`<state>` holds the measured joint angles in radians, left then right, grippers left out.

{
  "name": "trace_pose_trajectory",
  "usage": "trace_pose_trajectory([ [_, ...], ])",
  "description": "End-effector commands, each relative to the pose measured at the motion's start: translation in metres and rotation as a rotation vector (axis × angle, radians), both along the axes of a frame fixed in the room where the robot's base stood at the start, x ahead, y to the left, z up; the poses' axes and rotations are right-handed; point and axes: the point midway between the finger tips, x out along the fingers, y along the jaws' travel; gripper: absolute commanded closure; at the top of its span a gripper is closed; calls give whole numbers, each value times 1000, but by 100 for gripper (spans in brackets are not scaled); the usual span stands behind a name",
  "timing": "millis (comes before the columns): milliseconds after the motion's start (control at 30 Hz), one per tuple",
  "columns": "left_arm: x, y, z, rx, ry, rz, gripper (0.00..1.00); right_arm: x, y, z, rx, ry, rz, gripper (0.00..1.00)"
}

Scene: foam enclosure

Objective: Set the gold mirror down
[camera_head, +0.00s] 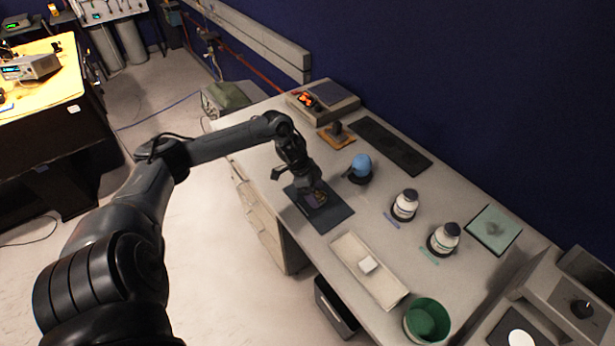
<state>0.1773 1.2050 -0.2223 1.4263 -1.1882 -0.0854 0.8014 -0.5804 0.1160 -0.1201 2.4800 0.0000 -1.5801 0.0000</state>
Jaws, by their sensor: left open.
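A small gold-brown piece, which looks like the gold mirror (318,198), is on or just above a dark mat (335,217) near the bench's front edge. It is small and partly hidden by my left gripper (311,194), so I cannot tell whether it touches the mat. My left gripper points down over the mat, right at the piece, with its jaws open. My right gripper is not in view.
A blue ball-like item (361,163) on a dark base stands right of the gripper. A scale-like device (330,97) sits at the far end.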

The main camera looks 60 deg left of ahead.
Motion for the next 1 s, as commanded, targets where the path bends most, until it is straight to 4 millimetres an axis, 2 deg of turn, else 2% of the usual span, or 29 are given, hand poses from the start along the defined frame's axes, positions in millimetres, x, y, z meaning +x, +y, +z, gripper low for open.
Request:
trace_pose_trajectory([
  [300, -19, 13, 54, 6, 5, -5, 22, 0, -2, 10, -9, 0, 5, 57],
  [500, -27, 18, 79, 4, 5, -4, 22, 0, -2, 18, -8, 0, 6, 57],
  [700, -32, 22, 93, 0, 4, -1, 22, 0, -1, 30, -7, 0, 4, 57],
  [1000, -35, 24, 103, 0, 1, -1, 22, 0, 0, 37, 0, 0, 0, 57],
])
